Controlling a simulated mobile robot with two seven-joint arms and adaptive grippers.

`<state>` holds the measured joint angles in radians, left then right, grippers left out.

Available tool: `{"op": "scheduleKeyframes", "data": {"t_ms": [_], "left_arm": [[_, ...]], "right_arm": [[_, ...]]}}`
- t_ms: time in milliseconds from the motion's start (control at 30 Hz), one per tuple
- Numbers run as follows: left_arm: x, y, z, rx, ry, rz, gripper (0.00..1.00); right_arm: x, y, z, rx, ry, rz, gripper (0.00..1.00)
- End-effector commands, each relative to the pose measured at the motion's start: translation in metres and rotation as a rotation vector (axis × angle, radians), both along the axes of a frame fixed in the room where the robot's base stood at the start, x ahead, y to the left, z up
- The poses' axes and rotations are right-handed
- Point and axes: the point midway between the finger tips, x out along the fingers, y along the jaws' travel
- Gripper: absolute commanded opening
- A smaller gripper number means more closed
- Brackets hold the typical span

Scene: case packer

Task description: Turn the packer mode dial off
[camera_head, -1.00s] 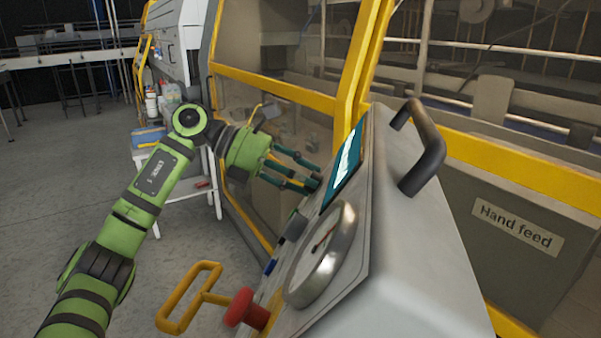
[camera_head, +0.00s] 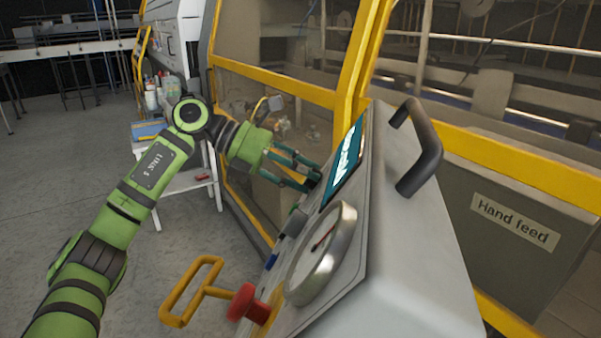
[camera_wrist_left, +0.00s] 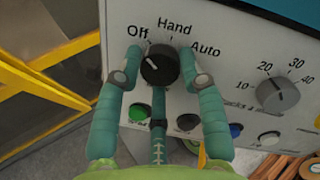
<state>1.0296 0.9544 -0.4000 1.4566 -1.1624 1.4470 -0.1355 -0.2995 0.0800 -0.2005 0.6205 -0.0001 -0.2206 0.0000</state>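The packer mode dial (camera_wrist_left: 160,66) is a black knob on the grey panel in the left wrist view, marked Off, Hand and Auto above it. A pale mark on the knob sits toward its upper left, but its exact setting is hard to read. My left gripper (camera_wrist_left: 159,62) has one teal finger on each side of the dial and a third finger below it. The fingers are apart, with a narrow gap to the knob. In the head view my left gripper (camera_head: 314,178) is at the panel's far edge, where the dial is hidden. My right gripper is not in view.
A second dial (camera_wrist_left: 277,93) and several buttons, one green (camera_wrist_left: 139,112), are near the fingers. The console (camera_head: 415,260) carries a screen (camera_head: 344,163), a round gauge (camera_head: 320,253), a red knob (camera_head: 248,304) and a black handle (camera_head: 424,150). Yellow-framed guards stand behind.

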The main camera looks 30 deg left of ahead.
Motion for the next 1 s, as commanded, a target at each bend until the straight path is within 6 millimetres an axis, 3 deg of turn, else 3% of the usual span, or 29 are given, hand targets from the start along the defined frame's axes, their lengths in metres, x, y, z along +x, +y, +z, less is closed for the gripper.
{"op": "scheduleKeyframes", "data": {"t_ms": [33, 467, 1000], "left_arm": [[0.002, 0.001, 0.009, -0.015, -0.019, 0.009, 0.59], [0.0, 0.006, 0.007, -0.007, -0.01, 0.008, 0.62], [-0.035, 0.087, 0.051, -0.009, -0.014, 0.008, 0.62]], "right_arm": [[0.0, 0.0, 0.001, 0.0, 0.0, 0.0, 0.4], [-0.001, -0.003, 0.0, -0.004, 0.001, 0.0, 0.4], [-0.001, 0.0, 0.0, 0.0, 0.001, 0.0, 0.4]]}}
